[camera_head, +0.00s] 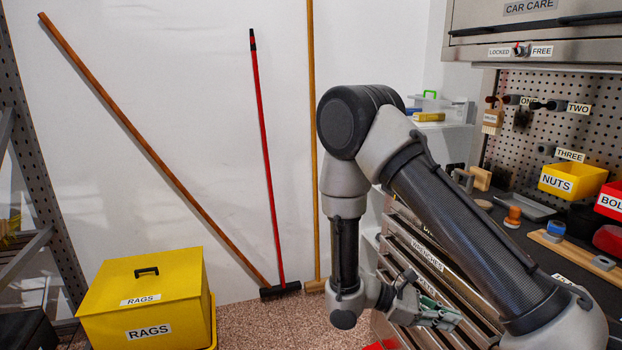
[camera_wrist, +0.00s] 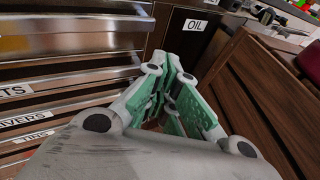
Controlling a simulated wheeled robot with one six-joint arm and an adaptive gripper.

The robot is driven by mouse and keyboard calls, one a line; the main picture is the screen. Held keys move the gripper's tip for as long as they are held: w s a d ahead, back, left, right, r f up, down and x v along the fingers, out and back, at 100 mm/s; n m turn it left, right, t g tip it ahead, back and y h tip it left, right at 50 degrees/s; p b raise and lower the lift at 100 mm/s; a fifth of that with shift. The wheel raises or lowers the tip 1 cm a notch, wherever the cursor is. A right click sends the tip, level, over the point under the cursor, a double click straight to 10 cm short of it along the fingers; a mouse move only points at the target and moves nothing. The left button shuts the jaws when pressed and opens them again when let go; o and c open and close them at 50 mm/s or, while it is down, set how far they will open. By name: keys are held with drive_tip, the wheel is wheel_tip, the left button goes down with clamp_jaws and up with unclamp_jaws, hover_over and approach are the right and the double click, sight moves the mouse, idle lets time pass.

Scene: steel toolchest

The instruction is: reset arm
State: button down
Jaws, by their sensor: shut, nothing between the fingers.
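My arm is bent in front of the steel toolchest (camera_head: 421,252), with its elbow high at the picture's middle and its forearm hanging down. My gripper (camera_head: 450,318) points right, low in front of the chest's labelled drawers. In the wrist view my gripper (camera_wrist: 172,84) shows its green fingers closed together, with nothing between them. Drawer fronts (camera_wrist: 70,75) run along the left of that view, and a panel labelled OIL (camera_wrist: 195,25) lies beyond the fingertips.
A yellow RAGS box (camera_head: 145,290) stands on the floor at left. Brooms (camera_head: 262,140) lean on the white wall. The black worktop holds a yellow NUTS bin (camera_head: 571,181) and a wooden board (camera_head: 570,252). A slatted wooden piece (camera_wrist: 262,95) is close on the gripper's right.

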drive_tip(key=s+d+r+m+t+y, duration=0.1)
drive_tip(key=s+r+m+t+y, duration=0.1)
drive_tip(key=r, duration=0.7)
drive_tip(key=s+d+r+m+t+y, duration=0.2)
drive_tip(key=s+r+m+y, duration=0.3)
drive_tip(key=r, duration=0.5)
drive_tip(key=s+d+r+m+t+y, duration=0.2)
drive_tip(key=s+r+m+t+y, duration=0.1)
drive_tip(key=r+m+y, duration=0.4)
wheel_tip(320, 180, up, 3)
drive_tip(key=shift+s+d+r+m+t, duration=0.1)
drive_tip(key=shift+s+d+m+t, duration=0.05)
drive_tip(key=shift+s+m+t, duration=0.35)
drive_tip(key=shift+s, duration=0.1)
